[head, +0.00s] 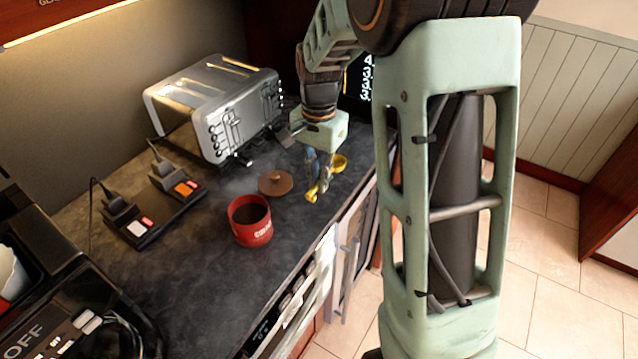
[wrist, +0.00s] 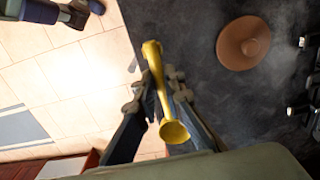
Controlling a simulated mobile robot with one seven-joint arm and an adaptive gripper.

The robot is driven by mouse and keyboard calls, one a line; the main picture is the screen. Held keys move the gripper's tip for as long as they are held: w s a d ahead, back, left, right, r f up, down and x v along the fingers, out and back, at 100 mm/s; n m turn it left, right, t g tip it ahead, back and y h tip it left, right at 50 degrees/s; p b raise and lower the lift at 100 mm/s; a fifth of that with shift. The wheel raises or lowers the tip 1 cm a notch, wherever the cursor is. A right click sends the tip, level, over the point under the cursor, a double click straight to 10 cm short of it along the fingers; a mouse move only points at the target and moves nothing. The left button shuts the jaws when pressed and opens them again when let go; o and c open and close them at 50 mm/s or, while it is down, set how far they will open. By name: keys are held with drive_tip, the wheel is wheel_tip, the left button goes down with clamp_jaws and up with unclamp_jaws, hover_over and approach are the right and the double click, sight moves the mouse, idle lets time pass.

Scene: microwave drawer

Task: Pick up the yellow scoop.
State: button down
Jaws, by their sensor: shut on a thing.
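The yellow scoop (wrist: 157,85) is held in my gripper (wrist: 158,98). In the wrist view its long shaft runs between my two fingers, with a round cup end close to the camera and a smaller end beyond the fingertips. In the head view the scoop (head: 312,194) shows at my fingertips (head: 322,181), near the counter's front edge. My fingers partly hide it there. I cannot tell from these views how far it is above the counter.
A red canister (head: 251,222) stands open on the dark counter (head: 200,265), with a brown round lid (head: 275,183) beside it. A silver toaster (head: 215,105) stands behind. Black devices with coloured buttons (head: 140,222) are at left. The floor (head: 540,235) lies beyond the front edge.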

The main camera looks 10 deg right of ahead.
drive_tip(key=s+a+r+b, duration=0.1)
drive_tip(key=s+a+r, duration=0.1)
drive_tip(key=s+r, duration=0.4)
drive_tip(key=s, duration=0.4)
drive_tip(key=shift+s+a+b, duration=0.3)
drive_tip(key=shift+b, duration=0.05)
drive_tip(key=shift+r, duration=0.1)
idle(0.5)
